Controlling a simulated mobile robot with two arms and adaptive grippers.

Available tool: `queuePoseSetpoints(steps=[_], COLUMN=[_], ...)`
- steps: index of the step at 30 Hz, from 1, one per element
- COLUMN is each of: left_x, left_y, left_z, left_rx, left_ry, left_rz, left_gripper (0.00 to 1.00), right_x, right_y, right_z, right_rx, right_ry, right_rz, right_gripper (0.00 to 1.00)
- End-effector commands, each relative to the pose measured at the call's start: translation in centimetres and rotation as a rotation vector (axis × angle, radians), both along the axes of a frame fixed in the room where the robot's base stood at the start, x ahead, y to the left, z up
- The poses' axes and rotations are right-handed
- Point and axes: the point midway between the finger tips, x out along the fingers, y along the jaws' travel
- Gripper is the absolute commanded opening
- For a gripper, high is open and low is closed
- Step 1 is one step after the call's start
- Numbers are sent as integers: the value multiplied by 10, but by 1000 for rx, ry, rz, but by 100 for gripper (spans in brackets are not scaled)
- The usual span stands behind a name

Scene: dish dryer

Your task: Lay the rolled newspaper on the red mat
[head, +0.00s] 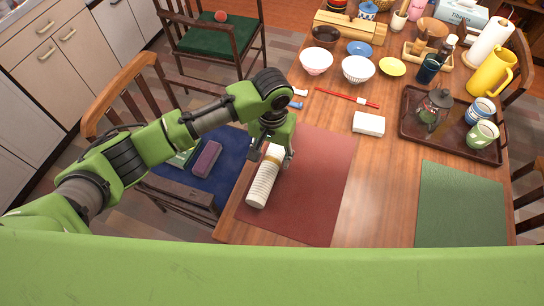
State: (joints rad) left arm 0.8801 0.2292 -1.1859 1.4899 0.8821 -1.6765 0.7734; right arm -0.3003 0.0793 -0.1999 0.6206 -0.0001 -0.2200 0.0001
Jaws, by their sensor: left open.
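The rolled newspaper (263,186) is a pale ribbed roll lying on the left part of the red mat (318,190), near the mat's left edge. My left gripper (271,160) is over the far end of the roll, with its fingers open on either side of it. The fingers hide part of that end, and I cannot tell whether they touch it. My right gripper is not in view.
A white box (368,123) and red chopsticks (347,97) lie beyond the mat. Bowls (358,69) stand farther back. A brown tray (407,131) with a teapot and cups is at right, beyond a green mat (459,205). A chair (125,90) stands at left.

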Motion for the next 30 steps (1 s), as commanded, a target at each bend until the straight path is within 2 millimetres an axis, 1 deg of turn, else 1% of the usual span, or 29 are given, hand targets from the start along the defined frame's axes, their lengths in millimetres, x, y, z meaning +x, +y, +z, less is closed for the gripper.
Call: queuePoseSetpoints(steps=[1,9,12,15,20,30], left_x=[1,1,1,0,0,0], left_y=[-1,-1,-1,-1,-1,-1], left_z=[11,69,87,99,108,108], left_rx=[-3,-4,-3,-2,-2,-1], left_ry=[-4,-3,-3,0,0,0], left_rz=[-2,-1,-1,0,0,0], left_gripper=[50,50,50,50,50,50], right_x=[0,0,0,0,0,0], right_y=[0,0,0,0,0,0], right_z=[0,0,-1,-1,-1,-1], right_rx=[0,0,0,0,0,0], right_ry=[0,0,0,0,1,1], right_rz=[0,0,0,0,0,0], right_gripper=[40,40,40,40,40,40])
